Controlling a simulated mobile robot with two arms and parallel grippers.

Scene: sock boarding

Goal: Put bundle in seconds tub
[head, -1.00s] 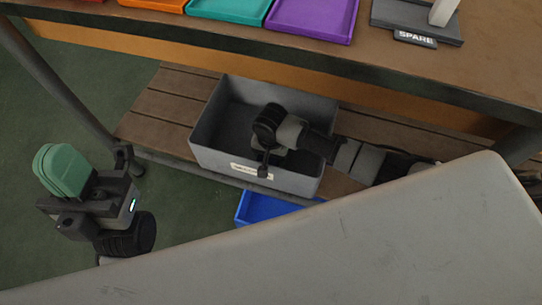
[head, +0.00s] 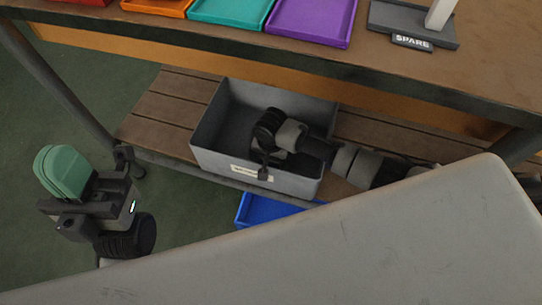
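A green bundle (head: 64,172) is at the left, clear of the table and above the floor. My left gripper (head: 88,188) is at the bundle and appears shut on it; its fingers are partly hidden. A grey open tub (head: 207,128) sits on the low slatted shelf, with a small label (head: 252,173) too small to read on its front. My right gripper (head: 264,160) is over the tub's front part, with the arm crossing its right wall. I cannot tell its finger opening. No bundle shows in the visible part of the tub.
A blue tray (head: 262,209) lies below the tub's front, partly covered by a large pale surface (head: 330,250) in the foreground. The tabletop above holds orange, teal and purple trays (head: 310,22) and a SPARE stand (head: 412,42).

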